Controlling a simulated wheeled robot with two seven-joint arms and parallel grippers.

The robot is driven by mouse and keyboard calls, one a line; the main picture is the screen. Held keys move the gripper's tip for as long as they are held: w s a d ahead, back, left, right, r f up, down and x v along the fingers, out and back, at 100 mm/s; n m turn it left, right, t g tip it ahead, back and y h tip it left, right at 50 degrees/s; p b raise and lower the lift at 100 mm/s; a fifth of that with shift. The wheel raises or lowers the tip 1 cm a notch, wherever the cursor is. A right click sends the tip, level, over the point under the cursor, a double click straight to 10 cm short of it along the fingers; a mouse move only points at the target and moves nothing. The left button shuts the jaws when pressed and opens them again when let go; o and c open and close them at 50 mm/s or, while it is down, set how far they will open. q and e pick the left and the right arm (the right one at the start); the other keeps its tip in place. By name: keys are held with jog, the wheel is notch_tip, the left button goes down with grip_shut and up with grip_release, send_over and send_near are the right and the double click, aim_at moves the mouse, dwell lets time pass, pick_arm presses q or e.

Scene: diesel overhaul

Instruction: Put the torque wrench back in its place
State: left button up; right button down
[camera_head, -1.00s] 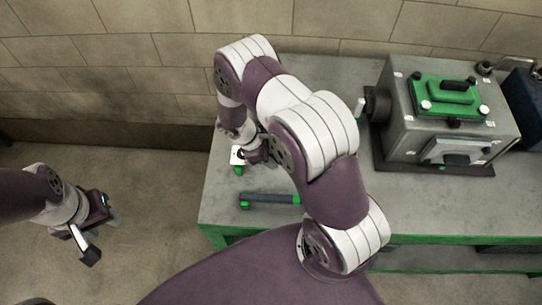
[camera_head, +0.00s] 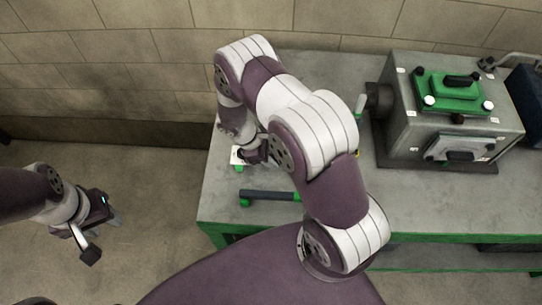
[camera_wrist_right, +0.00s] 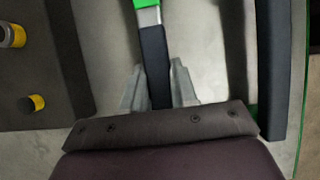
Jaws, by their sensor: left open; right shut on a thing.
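My right gripper (camera_wrist_right: 155,92) is shut on the dark handle of a tool (camera_wrist_right: 154,60) with a silver section and a green part beyond it, which I take for the torque wrench. The tool's far end runs out of the top of the wrist view. In the head view the right gripper (camera_head: 257,155) is over the left part of the bench, and my arm hides most of what it holds. A white and green piece (camera_head: 238,158) shows beside it. My left gripper (camera_head: 101,232) is open and empty, left of the bench above the floor.
A dark bar with a green end (camera_head: 268,195) is near the bench's front left edge. A grey machine housing with a green cover (camera_head: 450,95) stands on the grey bench (camera_head: 225,205) at right. The wrist view shows a dark holder (camera_wrist_right: 52,95) with yellow-banded pieces (camera_wrist_right: 32,103).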

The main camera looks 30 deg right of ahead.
jog(key=c, duration=0.8)
grip_release()
jog(key=shift+f, duration=0.1)
jog(key=b+v, duration=0.2)
jog(key=v, duration=0.8)
jog(key=shift+a+b, duration=0.15)
jog(key=shift+b, duration=0.25)
jog(key=shift+p+v, duration=0.4)
jog(key=shift+v, duration=0.5)
jog(key=shift+r, duration=0.45)
jog(key=s+r+m+t+y+b, duration=0.1)
jog(key=s+m, duration=0.2)
jog(key=s, duration=0.1)
jog(key=s+r+m+t+y, duration=0.1)
jog(key=s+r+m+y, duration=0.1)
jog(key=s+m, duration=0.1)
jog(key=s+a+r+m+t+y+b, duration=0.1)
jog(key=s+r+m, duration=0.1)
jog(key=s+m, duration=0.2)
jog(key=shift+s+r+m+t+y+b, duration=0.1)
jog(key=shift+s+m+t+y+b, duration=0.2)
jog(key=shift+s+m+y+b, duration=0.15)
